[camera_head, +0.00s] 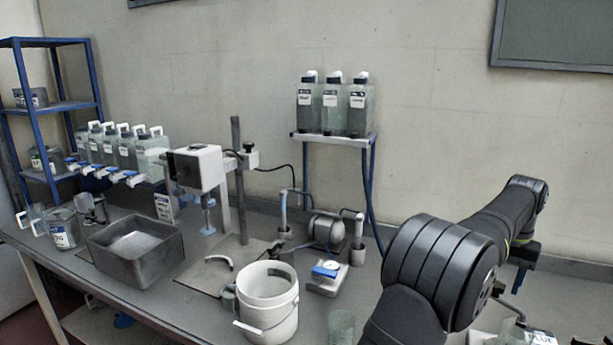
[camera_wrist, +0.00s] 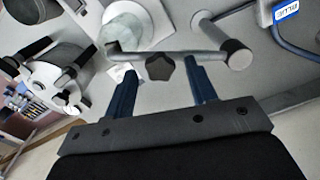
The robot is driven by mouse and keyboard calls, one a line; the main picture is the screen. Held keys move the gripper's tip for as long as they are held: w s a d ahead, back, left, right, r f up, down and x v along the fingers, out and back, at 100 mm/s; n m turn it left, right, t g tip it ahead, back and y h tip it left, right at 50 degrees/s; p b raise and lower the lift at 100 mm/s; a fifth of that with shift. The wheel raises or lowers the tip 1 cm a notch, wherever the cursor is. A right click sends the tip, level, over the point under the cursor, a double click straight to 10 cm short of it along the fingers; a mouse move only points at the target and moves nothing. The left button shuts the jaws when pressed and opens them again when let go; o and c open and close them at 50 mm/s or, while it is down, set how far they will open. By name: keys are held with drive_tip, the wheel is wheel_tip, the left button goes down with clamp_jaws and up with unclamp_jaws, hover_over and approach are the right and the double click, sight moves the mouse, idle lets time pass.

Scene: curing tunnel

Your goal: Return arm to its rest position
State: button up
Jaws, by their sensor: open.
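My gripper (camera_wrist: 162,72) shows in the wrist view as two blue fingers standing well apart on a dark grey mount. It is open, and nothing is clamped between the fingers. A grey bar with a dark star-shaped knob (camera_wrist: 158,67) lies beyond the fingertips; I cannot tell how far away it is. In the head view my dark arm reaches across the right side of the bench. My fingers cannot be made out clearly there.
A white bucket (camera_head: 267,314), a grey bin (camera_head: 137,270) and a stand with a white head (camera_head: 195,167) are on the bench. A pump (camera_head: 326,230) sits near the wall. Several jugs (camera_head: 118,148) line the left. A raised shelf (camera_head: 345,140) holds three bottles.

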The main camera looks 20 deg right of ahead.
drive_tip(key=shift+s+a+f+m, duration=0.1)
drive_tip(key=shift+s+a+m, duration=0.05)
drive_tip(key=shift+a+m, duration=0.6)
drive_tip(key=w+a+m, duration=0.5)
drive_tip(key=a+m, duration=0.5)
drive_tip(key=m, duration=0.3)
drive_tip(key=shift+r, duration=2.45)
